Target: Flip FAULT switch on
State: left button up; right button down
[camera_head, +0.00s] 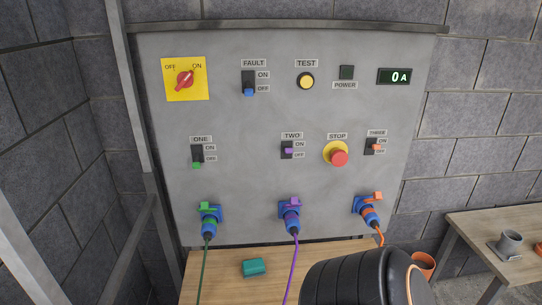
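The FAULT switch (248,82) is at the upper left of the grey control panel (240,118) in the head view. It has a black body and a blue lever (248,92). The blue lever is down, level with the OFF label; the ON label is above it. Neither of my grippers shows in the view, so whether they are open or shut is hidden. A black rounded part of my own arm is at the bottom, right of centre, well below the switch.
A red rotary knob (185,80) on yellow is left of FAULT; the yellow TEST button (305,81) is right. Below are a green-lever switch ONE (197,154), switch TWO (288,149), red STOP button (339,157) and plugs with hanging cables. A teal block (254,267) lies on the wooden table.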

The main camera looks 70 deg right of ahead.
aim_at(248, 91)
jog(key=z, duration=2.35)
